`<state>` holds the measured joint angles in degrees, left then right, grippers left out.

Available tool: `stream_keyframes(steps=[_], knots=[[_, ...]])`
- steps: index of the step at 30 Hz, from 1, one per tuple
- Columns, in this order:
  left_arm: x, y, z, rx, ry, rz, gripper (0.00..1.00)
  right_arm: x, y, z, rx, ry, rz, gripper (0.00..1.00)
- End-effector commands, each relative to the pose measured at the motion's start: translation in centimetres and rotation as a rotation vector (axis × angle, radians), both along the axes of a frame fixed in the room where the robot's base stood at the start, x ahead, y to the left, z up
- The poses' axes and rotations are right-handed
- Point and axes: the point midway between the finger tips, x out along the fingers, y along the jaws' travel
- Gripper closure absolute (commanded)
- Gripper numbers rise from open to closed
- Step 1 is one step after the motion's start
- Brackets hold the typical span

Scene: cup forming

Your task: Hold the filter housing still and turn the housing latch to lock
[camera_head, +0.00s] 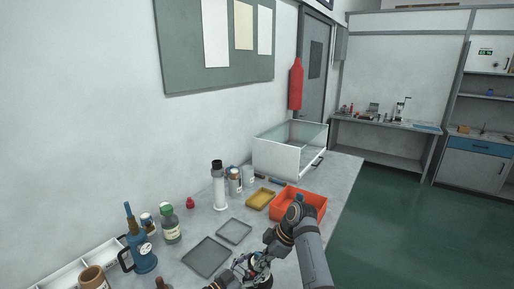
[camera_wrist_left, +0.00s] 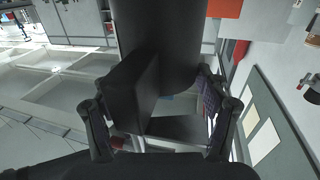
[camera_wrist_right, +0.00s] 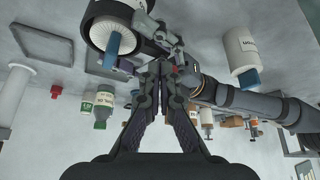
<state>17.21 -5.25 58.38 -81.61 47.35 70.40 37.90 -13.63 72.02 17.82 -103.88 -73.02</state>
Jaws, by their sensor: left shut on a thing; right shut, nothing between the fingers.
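The filter housing is a dark cylinder; in the right wrist view (camera_wrist_right: 150,25) its end is pale with a blue piece in the middle. In the left wrist view (camera_wrist_left: 160,40) it rises from between the fingers, with a dark block on its near side. My left gripper (camera_wrist_left: 160,108) is shut on it, fingers on both sides. My right gripper (camera_wrist_right: 161,66) is shut and empty, its tips close to the housing and my left gripper; I cannot tell whether they touch. In the head view, the right gripper (camera_head: 258,262) is low at the bench front, largely overlapping the housing. I cannot make out the latch clearly.
On the bench (camera_head: 340,172) are two grey trays (camera_head: 206,257), a yellow tray (camera_head: 260,199), an orange bin (camera_head: 313,199), and a clear-sided box (camera_head: 272,156). Several bottles and a blue pump-like tool (camera_head: 142,255) stand on the left. The right side is open floor.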

Motion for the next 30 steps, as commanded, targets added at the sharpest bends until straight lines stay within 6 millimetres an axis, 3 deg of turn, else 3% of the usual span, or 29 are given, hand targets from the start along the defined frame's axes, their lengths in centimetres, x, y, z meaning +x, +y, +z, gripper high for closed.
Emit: stream_keyframes(steps=[13,30], knots=[[0.0,0.0,-0.1,0.000,0.001,0.000,0.77,-1.3,0.3,-0.1,0.000,0.001,0.000,1.00],[0.0,0.0,-0.1,0.001,0.001,0.000,0.77,-1.5,0.4,0.0,0.000,0.001,0.000,1.00]])
